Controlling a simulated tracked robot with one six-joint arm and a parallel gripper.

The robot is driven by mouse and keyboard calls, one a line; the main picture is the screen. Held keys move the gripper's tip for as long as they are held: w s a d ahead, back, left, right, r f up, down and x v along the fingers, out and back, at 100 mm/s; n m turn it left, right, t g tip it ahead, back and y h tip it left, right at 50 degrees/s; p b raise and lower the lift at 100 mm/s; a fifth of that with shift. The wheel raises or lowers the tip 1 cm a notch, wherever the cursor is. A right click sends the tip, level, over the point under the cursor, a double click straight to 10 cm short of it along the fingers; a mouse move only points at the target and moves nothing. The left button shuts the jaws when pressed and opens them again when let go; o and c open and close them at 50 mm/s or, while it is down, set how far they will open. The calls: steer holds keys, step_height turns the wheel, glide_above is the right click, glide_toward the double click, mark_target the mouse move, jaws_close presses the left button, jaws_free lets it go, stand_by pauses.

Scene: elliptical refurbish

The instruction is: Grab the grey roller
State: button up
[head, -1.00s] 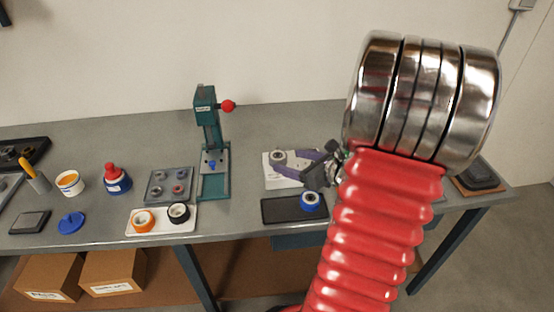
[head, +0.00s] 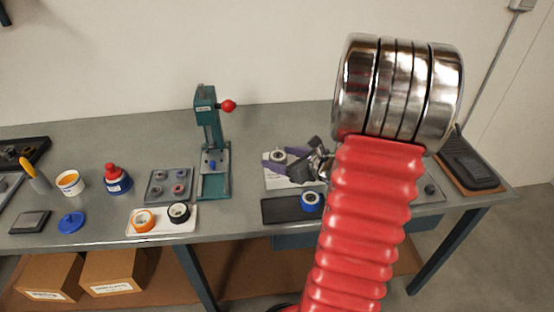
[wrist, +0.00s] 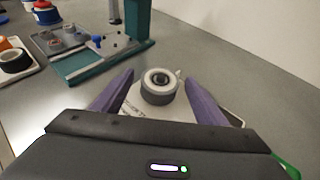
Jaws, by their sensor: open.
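The grey roller (head: 278,155), a short ring with a pale face and a dark hole, sits on a white printed card (head: 270,182) on the bench. In the wrist view, the grey roller (wrist: 159,90) shows in the middle, between the two purple fingers. My gripper (head: 286,159) is open and empty, low over the card on the roller's right in the head view. In the wrist view, my gripper (wrist: 160,77) has a finger on each side of the roller, with gaps showing. I cannot tell how far above the card the fingertips are.
A teal press (head: 212,150) with a red knob stands left of the card. A dark mat (head: 280,211) with a blue roller (head: 311,201) lies in front. A white tray (head: 160,228) holds orange and black rollers. The bench behind the card is clear.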

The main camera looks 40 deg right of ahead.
stand_by(0.4)
steer(key=c, duration=1.2)
